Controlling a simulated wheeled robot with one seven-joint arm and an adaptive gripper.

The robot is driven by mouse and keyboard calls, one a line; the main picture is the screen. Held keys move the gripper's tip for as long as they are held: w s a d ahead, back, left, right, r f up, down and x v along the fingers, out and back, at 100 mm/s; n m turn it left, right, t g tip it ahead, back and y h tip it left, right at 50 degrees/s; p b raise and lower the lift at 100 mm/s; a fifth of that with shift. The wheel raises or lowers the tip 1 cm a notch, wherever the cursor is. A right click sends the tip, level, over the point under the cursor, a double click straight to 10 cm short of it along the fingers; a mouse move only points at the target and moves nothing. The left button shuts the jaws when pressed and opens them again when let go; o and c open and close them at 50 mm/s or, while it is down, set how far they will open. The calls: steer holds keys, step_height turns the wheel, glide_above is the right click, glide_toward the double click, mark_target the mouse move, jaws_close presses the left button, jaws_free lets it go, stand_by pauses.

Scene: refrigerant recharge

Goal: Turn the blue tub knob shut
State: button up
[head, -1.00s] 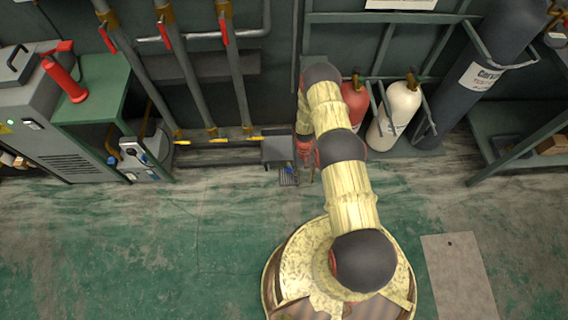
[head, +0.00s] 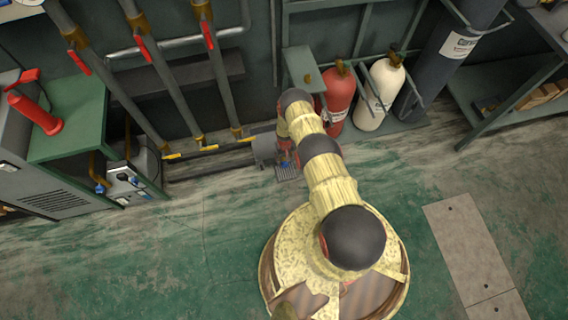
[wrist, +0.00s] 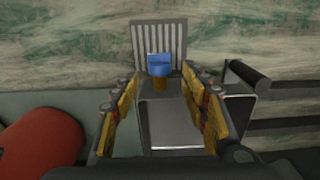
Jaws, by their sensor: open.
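The blue tub knob (wrist: 160,66) shows in the wrist view, on a short brass stem in front of a ribbed grey plate, beyond my fingertips. In the head view the blue knob (head: 284,165) is a small spot beside the grey tub (head: 264,149), low by the wall. The tub also shows in the wrist view (wrist: 178,137). My gripper (wrist: 164,92) is open, its two yellow-and-black fingers spread to either side of the knob's line, with nothing between the pads that I can tell. In the head view my arm mostly hides the gripper.
A red cylinder (head: 338,98) and a white cylinder (head: 379,93) stand in a rack right of my arm, with a large dark cylinder (head: 452,55) beyond. Pipes with red levers (head: 141,49) run down the wall at left. A green bench (head: 72,121) stands far left. The floor around my base is open.

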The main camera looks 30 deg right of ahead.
mark_target(285, 162)
step_height(285, 162, down, 5)
steer(key=shift+f+b, duration=0.1)
steer(key=shift+b, duration=0.9)
steer(key=shift+c, duration=1.4)
steer(key=c, duration=0.7)
steer(key=shift+c, duration=0.7)
